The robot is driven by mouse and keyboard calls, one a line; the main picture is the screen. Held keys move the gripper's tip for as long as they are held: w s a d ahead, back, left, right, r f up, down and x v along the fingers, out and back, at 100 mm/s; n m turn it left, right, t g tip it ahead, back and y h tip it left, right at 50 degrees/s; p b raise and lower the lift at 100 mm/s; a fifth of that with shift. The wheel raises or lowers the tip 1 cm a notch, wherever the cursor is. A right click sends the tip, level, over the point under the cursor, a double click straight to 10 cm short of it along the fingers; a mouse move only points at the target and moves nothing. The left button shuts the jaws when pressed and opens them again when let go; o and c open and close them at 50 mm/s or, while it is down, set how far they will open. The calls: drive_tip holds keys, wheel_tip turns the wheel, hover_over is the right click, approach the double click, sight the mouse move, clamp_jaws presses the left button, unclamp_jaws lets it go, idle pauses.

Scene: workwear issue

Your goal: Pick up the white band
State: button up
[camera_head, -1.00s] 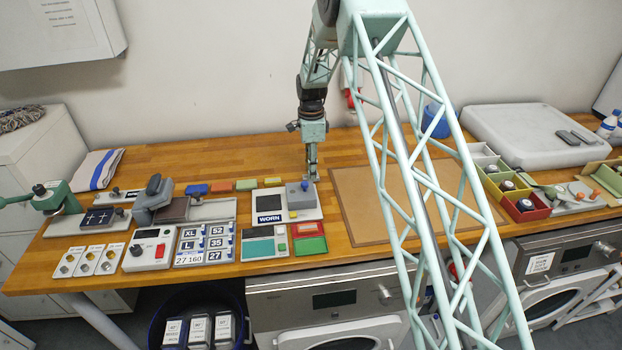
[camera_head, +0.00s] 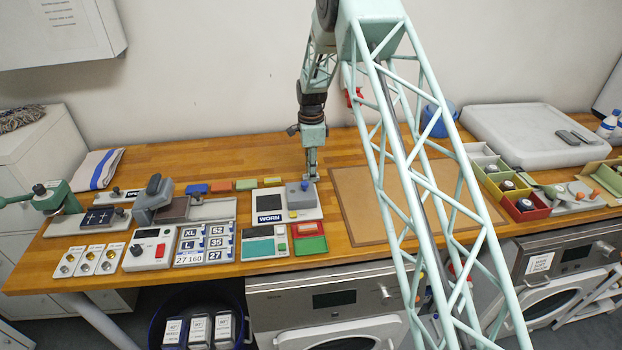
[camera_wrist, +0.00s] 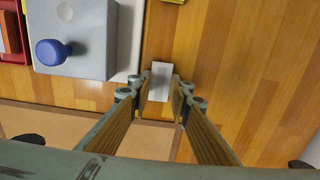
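The white band (camera_wrist: 160,80) shows in the wrist view as a small pale rectangle with a greyish middle, over the wooden bench. My gripper (camera_wrist: 161,88) points down at it, with one finger on each side. The fingers look open, with the band between their tips; firm contact cannot be made out. In the head view my gripper (camera_head: 311,177) is low over the bench, just behind the grey unit with the blue knob (camera_head: 305,186). The band cannot be made out there.
The grey unit on its white plate stands close to the left finger in the wrist view. A brown mat (camera_head: 350,205) lies to the right. Coloured blocks (camera_head: 222,186) lie to the left. Bare wood (camera_wrist: 240,70) is open right of the band.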

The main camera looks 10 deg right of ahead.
idle(0.3)
wheel_tip(320, 180, up, 10)
idle(0.8)
drive_tip(key=shift+s, duration=0.1)
idle(0.5)
